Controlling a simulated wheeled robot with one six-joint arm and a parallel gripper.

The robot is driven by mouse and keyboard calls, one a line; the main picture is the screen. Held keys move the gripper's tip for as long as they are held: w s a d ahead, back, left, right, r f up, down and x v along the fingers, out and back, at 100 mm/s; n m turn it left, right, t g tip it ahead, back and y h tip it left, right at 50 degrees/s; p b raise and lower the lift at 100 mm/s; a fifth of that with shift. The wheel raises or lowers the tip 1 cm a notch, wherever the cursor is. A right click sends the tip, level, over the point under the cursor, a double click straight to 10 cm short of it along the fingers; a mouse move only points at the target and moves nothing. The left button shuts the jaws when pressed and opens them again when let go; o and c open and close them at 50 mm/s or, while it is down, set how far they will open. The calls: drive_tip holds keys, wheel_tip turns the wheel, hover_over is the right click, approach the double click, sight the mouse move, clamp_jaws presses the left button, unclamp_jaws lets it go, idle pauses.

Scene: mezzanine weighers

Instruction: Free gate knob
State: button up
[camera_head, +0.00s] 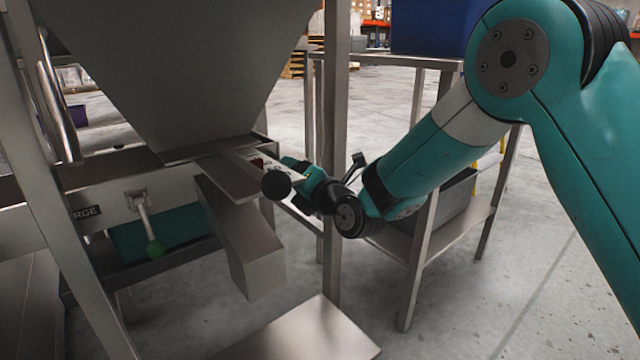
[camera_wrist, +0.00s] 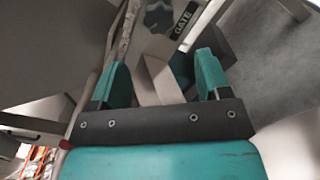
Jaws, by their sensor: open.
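A dark round gate knob (camera_head: 276,185) shows at the front of the hopper outlet in the head view. In the wrist view a dark lobed knob (camera_wrist: 158,18) sits beside a GATE label (camera_wrist: 185,18), beyond my fingertips near the top edge. My gripper (camera_head: 298,176) is close to the right of the knob in the head view. In the wrist view its two teal fingers (camera_wrist: 163,62) stand apart, with a pale metal strip showing between them. The knob is not between the fingers. Whether a fingertip touches it, I cannot tell.
A steel hopper (camera_head: 165,70) hangs above, with a slanted chute (camera_head: 240,245) below it. A frame post (camera_head: 334,130) rises close to my gripper. A steel rack (camera_head: 440,235) carries a blue bin (camera_head: 430,28).

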drive_tip(key=b+v, duration=0.1)
drive_tip(key=v, duration=0.7)
drive_tip(key=shift+b, duration=0.35)
drive_tip(key=shift+r, duration=0.1)
